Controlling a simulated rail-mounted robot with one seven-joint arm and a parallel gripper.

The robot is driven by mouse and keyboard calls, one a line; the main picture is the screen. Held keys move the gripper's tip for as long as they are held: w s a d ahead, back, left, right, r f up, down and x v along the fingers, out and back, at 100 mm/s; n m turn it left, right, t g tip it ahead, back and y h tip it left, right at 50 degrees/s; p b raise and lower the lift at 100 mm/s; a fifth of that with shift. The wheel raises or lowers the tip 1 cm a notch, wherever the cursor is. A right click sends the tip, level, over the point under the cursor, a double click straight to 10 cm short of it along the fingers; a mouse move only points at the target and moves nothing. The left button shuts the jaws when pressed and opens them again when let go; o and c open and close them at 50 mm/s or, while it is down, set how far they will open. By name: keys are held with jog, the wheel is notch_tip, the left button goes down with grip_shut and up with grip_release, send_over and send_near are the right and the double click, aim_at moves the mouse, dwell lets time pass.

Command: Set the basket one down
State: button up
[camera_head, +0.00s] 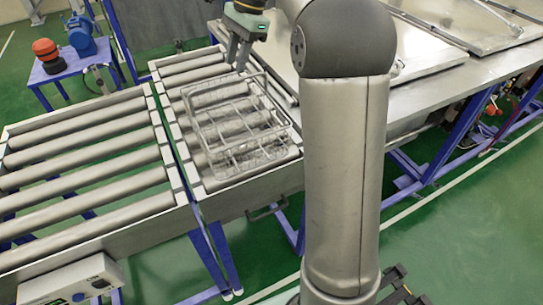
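The wire basket (236,134) is an open metal-rod box over the roller conveyor (183,65) in the middle of the camera_head view. Rollers show through its mesh. I cannot tell whether its base rests on the rollers or hangs just above them. My gripper (238,66) points down at the basket's far rim, with its fingertips at the rim. A narrow gap shows between the fingers, but whether they clamp the rim is too small to tell. My arm hides the area to the right of the basket.
A second roller conveyor (85,150) adjoins on the left, its rollers empty. A metal table with large lids (450,22) stands on the right. A control box (75,283) is at the lower left. A small blue table (68,64) holds a motor at the back left.

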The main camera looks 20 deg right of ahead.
jog(key=s+a+f+n+h, duration=0.1)
jog(key=s+f+n, duration=0.4)
jog(key=s, duration=0.5)
jog(key=s+a+f+n+h, duration=0.1)
jog(key=s+f+n, duration=0.4)
jog(key=s, duration=0.5)
jog(key=s+a+f+n+t+h, duration=0.1)
jog(key=s+f+n, duration=0.4)
jog(key=s, duration=0.5)
notch_tip(320, 180, down, 2)
jog(key=shift+f+h, duration=0.15)
jog(key=shift+h, duration=0.25)
